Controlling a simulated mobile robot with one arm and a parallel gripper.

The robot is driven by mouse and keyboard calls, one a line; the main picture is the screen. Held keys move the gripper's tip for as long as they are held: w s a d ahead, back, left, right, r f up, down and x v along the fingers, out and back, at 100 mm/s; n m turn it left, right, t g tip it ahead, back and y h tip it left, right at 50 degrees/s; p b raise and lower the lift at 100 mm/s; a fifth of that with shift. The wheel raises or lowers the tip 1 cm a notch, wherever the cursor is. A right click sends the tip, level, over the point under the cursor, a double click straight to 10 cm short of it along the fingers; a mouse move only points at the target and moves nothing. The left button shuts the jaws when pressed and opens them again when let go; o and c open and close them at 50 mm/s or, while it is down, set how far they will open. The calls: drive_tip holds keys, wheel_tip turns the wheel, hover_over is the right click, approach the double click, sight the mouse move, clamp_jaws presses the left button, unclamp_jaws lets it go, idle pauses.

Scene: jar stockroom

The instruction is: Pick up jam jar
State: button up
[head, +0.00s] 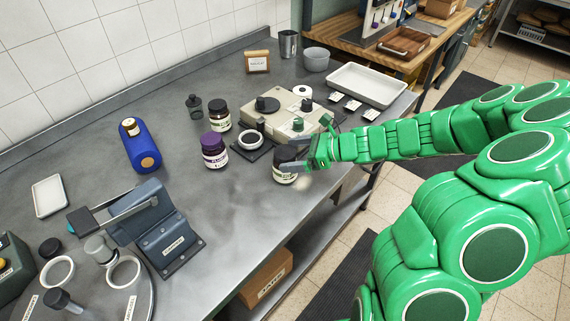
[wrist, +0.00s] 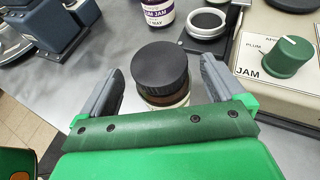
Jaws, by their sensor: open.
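A jar with a black lid (wrist: 160,72) stands on the steel bench near its front edge. In the head view the same jar (head: 285,175) is partly covered by my gripper (head: 288,155). In the wrist view my gripper (wrist: 160,75) is open, with one finger on each side of the lid and a gap showing on the left. The jar looks upright; its lower part is hidden in the wrist view and its label is unreadable. A purple-lidded plum jam jar (head: 214,152) and another dark-lidded jar (head: 219,117) stand apart to the left.
A beige device (head: 280,108) with a green knob (wrist: 270,57) stands close beside the gripper. A black stand with a ring (head: 251,142) is behind the jar. Bench between the fixture and jar is clear.

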drive_tip(key=shift+x, duration=1.4)
drive_tip(key=c, duration=1.6)
